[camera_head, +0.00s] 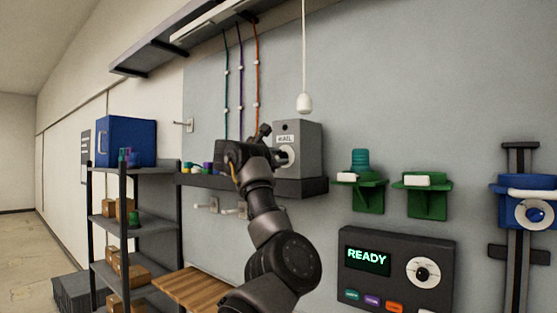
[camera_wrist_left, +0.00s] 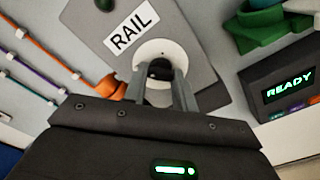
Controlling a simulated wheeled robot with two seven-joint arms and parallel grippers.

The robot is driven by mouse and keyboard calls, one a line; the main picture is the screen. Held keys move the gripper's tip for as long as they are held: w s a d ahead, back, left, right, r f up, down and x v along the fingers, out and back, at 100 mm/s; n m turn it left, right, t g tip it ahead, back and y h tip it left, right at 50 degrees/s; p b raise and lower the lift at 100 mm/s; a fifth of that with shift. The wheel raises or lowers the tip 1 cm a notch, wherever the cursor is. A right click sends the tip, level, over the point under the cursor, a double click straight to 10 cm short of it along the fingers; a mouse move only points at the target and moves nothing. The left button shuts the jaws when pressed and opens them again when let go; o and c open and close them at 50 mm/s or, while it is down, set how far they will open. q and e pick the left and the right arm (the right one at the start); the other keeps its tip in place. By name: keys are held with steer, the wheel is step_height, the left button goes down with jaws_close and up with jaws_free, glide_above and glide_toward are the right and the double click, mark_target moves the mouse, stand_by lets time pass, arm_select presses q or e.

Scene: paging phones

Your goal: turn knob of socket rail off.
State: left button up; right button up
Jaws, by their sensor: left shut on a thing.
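The socket rail's grey box (camera_head: 311,140) is on the wall in the middle of the head view. In the left wrist view the box (camera_wrist_left: 204,28) carries a white label reading RAIL. Its round white dial (camera_head: 290,152) faces out, with a small dark knob (camera_wrist_left: 158,69) at its centre in the wrist view. My left gripper (camera_wrist_left: 161,88) is shut on the knob, one finger on each side. In the head view the left gripper (camera_head: 276,157) reaches the dial and hides part of it. My right gripper is in neither view.
Green, purple and orange cords run down the wall to the dark rail (camera_head: 302,187). A pull cord with a white end (camera_head: 304,102) hangs above. Green brackets (camera_head: 428,198) and a READY panel (camera_head: 395,245) are to the right. A shelf unit (camera_head: 122,220) stands left.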

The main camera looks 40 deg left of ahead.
arm_select(q)
steer(key=shift+f+n, duration=0.15)
steer(key=shift+n, duration=0.45)
steer(key=o, duration=1)
steer(key=s+b, duration=0.6)
steer(key=s, duration=0.5)
steer(key=shift+b, duration=0.35)
steer(key=shift+w+d, duration=0.1)
